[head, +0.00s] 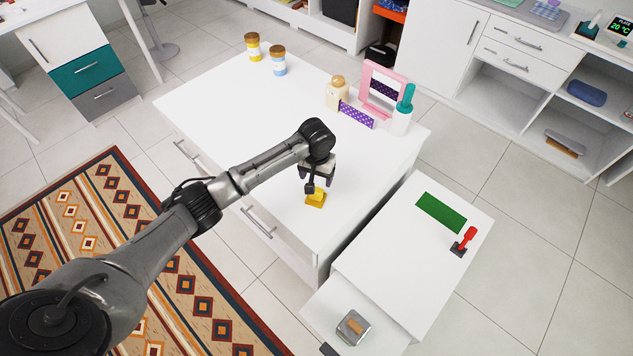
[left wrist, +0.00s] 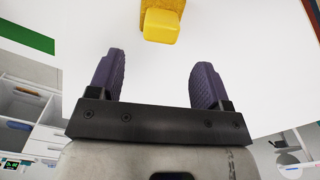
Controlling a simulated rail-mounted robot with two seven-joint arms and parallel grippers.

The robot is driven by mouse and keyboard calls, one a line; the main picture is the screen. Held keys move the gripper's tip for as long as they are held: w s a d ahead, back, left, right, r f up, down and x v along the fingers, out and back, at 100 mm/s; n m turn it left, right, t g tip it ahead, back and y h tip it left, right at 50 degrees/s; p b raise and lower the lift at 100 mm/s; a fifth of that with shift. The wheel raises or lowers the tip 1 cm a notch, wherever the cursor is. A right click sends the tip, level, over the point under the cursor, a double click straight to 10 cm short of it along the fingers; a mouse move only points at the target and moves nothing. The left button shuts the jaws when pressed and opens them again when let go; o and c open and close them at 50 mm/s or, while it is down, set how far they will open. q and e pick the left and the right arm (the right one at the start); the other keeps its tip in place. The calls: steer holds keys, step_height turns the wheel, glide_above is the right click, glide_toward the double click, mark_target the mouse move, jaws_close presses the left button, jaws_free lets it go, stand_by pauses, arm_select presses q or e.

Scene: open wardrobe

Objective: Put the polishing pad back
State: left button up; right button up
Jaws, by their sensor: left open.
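A small yellow block with a raised grip (head: 316,198), which looks like the polishing pad, lies on the white cabinet top (head: 260,110) near its front edge. It also shows at the top of the left wrist view (left wrist: 161,24), beyond the fingertips. My left gripper (head: 318,181) is just above and behind the pad in the head view. Its two purple fingers (left wrist: 156,82) are spread, with nothing between them. I cannot tell the exact gap to the pad. My right gripper is not in view.
A lower white unit (head: 400,260) on the right bears a green mat (head: 441,212) and a red-handled tool (head: 466,240). Its pulled-out part holds a grey item with a wooden piece (head: 353,327). Jars (head: 253,46), a pink frame (head: 383,88) and bottles stand at the cabinet's back.

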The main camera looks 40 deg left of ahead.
arm_select(q)
steer(key=shift+r, duration=1.6)
steer(key=s+d+f+m, duration=0.1)
steer(key=s+d+f, duration=0.1)
steer(key=s+d, duration=0.1)
steer(key=s+d+f+m, duration=0.1)
steer(key=s+d+f, duration=0.2)
steer(key=s+d+f+m, duration=0.1)
steer(key=s+d+f, duration=0.1)
steer(key=s+d, duration=0.1)
steer(key=shift+f+t+h, duration=0.3)
steer(key=shift+f+t, duration=0.05)
steer(key=shift+t, duration=0.05)
steer(key=s+d+f+m, duration=0.2)
steer(key=s+d, duration=0.3)
steer(key=s, duration=0.3)
steer(key=s+r+m+t, duration=0.1)
steer(key=s+r, duration=0.3)
steer(key=s, duration=1.3)
steer(key=shift+s+a+r+t, duration=0.15)
steer(key=shift+s+a+t, duration=0.25)
steer(key=shift+t, duration=0.5)
